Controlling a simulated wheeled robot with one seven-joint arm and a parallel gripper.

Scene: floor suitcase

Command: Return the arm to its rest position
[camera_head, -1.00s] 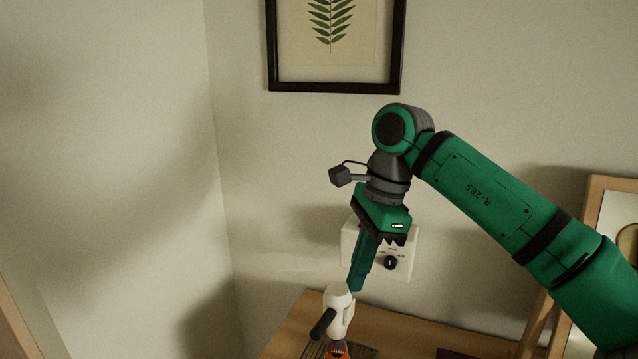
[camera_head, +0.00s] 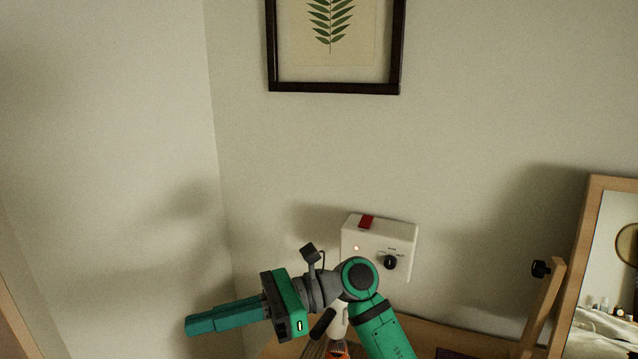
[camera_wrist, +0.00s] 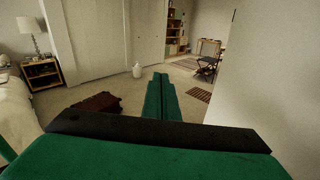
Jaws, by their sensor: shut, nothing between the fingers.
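My green arm is folded low in the head view, with its elbow toward the bottom centre. My gripper (camera_head: 190,326) points left, and its two fingers lie together with nothing between them. In the wrist view my gripper (camera_wrist: 160,78) points out over the room's floor, also with its fingers together. It is clear of the wall and touches nothing that I can see.
A white wall box (camera_head: 405,240) with a red switch (camera_head: 367,222), a small lit lamp and a black knob is behind my arm. A wooden surface (camera_head: 440,335) below carries a white object (camera_head: 338,322), partly hidden by my arm. A framed mirror (camera_head: 605,265) stands right. A dark red suitcase (camera_wrist: 93,107) lies on the floor.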

